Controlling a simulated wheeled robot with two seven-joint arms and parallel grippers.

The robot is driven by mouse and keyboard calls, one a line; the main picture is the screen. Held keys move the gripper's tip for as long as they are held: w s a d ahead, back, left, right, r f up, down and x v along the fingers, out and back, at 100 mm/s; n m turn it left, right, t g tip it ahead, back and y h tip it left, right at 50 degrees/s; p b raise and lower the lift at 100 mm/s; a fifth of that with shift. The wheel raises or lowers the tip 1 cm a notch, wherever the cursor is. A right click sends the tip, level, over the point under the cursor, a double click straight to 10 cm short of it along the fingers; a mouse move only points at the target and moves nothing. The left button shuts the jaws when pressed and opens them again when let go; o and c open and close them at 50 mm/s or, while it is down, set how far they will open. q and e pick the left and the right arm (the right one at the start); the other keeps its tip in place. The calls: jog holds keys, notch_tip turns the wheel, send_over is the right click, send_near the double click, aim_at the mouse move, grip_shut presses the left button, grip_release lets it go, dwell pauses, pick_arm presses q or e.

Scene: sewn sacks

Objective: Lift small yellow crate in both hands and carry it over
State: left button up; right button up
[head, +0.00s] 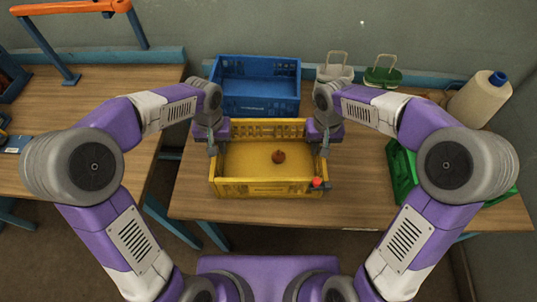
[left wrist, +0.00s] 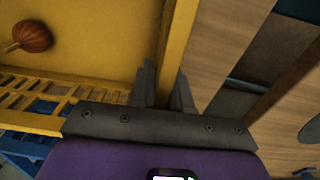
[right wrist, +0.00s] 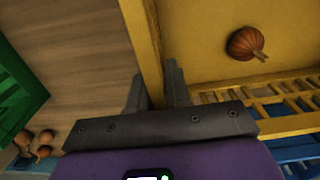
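The small yellow crate (head: 262,188) is in front of me at the wooden table, level, with a small orange-brown pumpkin-like thing (head: 278,157) inside. I cannot tell if its base touches the table. My left gripper (head: 212,148) is at the crate's left wall, and my right gripper (head: 324,147) is at its right wall. In the left wrist view, the fingers (left wrist: 165,88) straddle the crate's rim (left wrist: 180,35), which fills the gap. In the right wrist view, the fingers (right wrist: 156,88) close on the opposite rim (right wrist: 142,30) the same way.
A blue crate (head: 257,106) stands right behind the yellow one. A small red-topped thing (head: 317,183) shows at the yellow crate's front right corner. Another table (head: 85,110) is at the left, across a gap.

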pick_arm(q)
grip_shut()
pick_arm(e)
grip_shut()
pick_arm(q)
jog(key=shift+r, duration=0.2)
pick_arm(e)
jog(key=shift+r, duration=0.15)
